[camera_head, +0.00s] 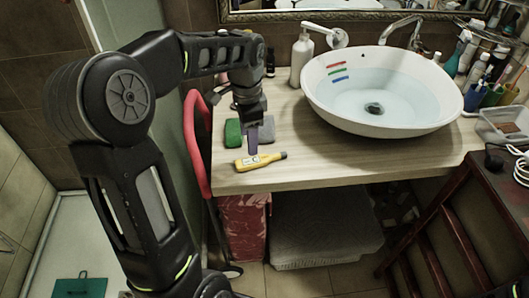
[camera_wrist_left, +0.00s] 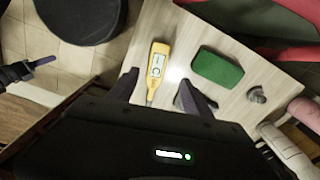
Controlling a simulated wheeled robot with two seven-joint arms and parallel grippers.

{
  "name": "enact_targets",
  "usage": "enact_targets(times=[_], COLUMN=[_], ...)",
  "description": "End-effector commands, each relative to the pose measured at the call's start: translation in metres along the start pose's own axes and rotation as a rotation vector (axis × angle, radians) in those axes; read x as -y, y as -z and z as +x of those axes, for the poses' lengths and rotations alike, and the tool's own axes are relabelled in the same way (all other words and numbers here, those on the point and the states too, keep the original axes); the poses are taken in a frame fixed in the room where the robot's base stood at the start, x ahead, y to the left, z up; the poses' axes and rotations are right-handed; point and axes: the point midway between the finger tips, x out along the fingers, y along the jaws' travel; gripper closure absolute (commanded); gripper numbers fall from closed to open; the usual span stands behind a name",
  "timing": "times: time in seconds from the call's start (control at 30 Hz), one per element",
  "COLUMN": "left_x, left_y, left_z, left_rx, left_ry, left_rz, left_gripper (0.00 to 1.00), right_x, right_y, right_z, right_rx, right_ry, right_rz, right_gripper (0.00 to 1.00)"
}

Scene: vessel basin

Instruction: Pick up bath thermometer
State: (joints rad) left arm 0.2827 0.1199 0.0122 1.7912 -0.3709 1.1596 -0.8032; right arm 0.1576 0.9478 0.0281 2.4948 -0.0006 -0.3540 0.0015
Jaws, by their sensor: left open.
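The bath thermometer (camera_head: 256,160) is yellow with a dark tip and a small display. It lies flat on the wooden counter near its front edge. My left gripper (camera_head: 252,149) is above the counter, just behind the thermometer, pointing down. In the left wrist view its two dark fingers are apart and empty, and the thermometer (camera_wrist_left: 159,62) shows between and beyond the fingertips, its narrow end toward the gripper. No contact is visible. What seems to be my right gripper (camera_wrist_left: 42,62) shows at the left edge of the wrist view, away from the counter; its jaw opening is unclear.
A green block (camera_head: 233,134) and a grey block (camera_head: 266,134) lie close beside my left gripper. A white basin (camera_head: 420,128) with water stands to the right, and a white pump bottle (camera_head: 301,60) behind. The counter (camera_head: 330,170) in front of the basin is clear.

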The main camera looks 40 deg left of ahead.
Motion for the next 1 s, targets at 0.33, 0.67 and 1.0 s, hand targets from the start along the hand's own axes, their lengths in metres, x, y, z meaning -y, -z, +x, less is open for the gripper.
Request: enact_targets(times=[0.33, 0.67, 1.0], left_x=[0.000, -0.001, -0.003], left_y=[0.000, 0.000, 0.000], left_z=[0.005, 0.026, 0.038], left_rx=[0.001, 0.000, 0.002], left_ry=[-0.002, -0.001, -0.004], left_rz=[0.000, 0.000, 0.000], left_gripper=[0.42, 0.42, 0.42], right_x=[0.000, 0.001, 0.002], right_y=[-0.001, -0.001, -0.001], right_z=[-0.001, -0.002, -0.006], right_rx=[0.001, 0.001, 0.002], right_ry=[0.000, -0.001, -0.002], right_rz=[0.000, 0.001, 0.001], right_gripper=[1.00, 1.00, 1.00])
